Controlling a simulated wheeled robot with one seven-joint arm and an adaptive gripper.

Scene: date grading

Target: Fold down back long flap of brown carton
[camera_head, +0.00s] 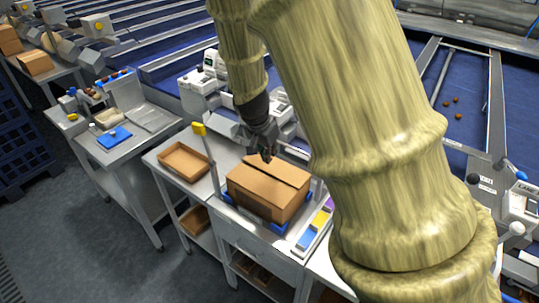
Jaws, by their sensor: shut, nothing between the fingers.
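The brown carton (258,201) stands on the steel workbench, seen from its front and above. Its long top flaps lie nearly flat, with a narrow dark gap running lengthwise between them. The back long flap (287,171) is on the far side of that gap. My gripper (266,157) is shut and empty, pointing down at the carton's back edge over the left part of the back flap. I cannot tell whether its fingertips touch the flap. My arm hides the area to the right of the carton.
The carton sits in a blue holder (284,229). An open shallow brown tray (184,163) lies to the left on the bench (166,152). A post with a yellow top (199,129) stands between them. A bin of coloured compartments (312,234) is at the right.

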